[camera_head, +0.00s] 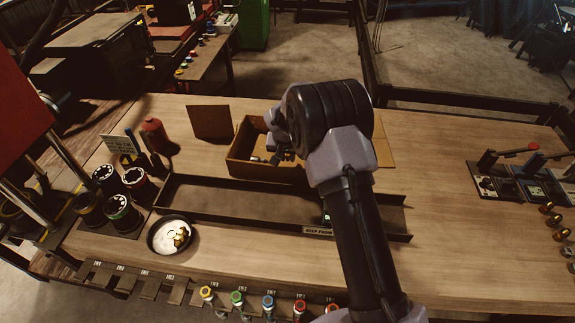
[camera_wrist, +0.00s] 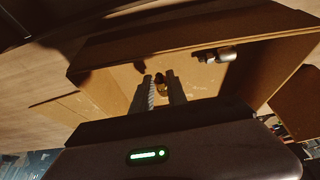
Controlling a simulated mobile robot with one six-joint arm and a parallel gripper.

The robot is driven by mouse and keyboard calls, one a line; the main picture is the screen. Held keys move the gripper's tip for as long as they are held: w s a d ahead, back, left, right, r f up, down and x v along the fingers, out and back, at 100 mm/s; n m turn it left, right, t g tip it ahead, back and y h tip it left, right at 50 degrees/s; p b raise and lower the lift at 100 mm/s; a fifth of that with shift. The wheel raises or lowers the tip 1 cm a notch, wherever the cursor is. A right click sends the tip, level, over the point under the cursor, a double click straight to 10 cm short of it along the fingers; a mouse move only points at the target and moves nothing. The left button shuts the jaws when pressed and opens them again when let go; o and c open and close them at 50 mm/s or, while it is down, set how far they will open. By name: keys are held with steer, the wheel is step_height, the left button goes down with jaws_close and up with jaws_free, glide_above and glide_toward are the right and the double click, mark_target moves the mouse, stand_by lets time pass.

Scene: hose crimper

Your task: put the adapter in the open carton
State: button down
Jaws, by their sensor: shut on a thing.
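The open carton (camera_head: 240,172) is a brown cardboard box with its flaps folded out, in the middle of the bench. It fills much of the wrist view (camera_wrist: 100,50). My gripper (camera_wrist: 163,88) points down into the carton and is shut on a small brass piece, which I take to be the adapter (camera_wrist: 165,76). The adapter is seen between the fingertips; whether it touches the carton floor I cannot tell. In the head view my gripper (camera_head: 284,153) is over the carton and my wrist hides its right part. A silver-and-dark fitting (camera_wrist: 215,55) lies inside the carton.
A long dark tray (camera_head: 220,201) lies in front of the carton. A round dish (camera_head: 166,236) with brass pieces and several black spools (camera_head: 120,212) stand at left. Lever switches (camera_head: 520,183) are at right. The carton's walls stand close around my gripper.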

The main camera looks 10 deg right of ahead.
step_height(320, 180, down, 4)
steer(key=shift+f, duration=0.25)
steer(key=shift+f+b, duration=0.2)
steer(key=shift+b, duration=0.35)
steer(key=c, duration=1.3)
jaws_free()
steer(key=shift+r, duration=0.1)
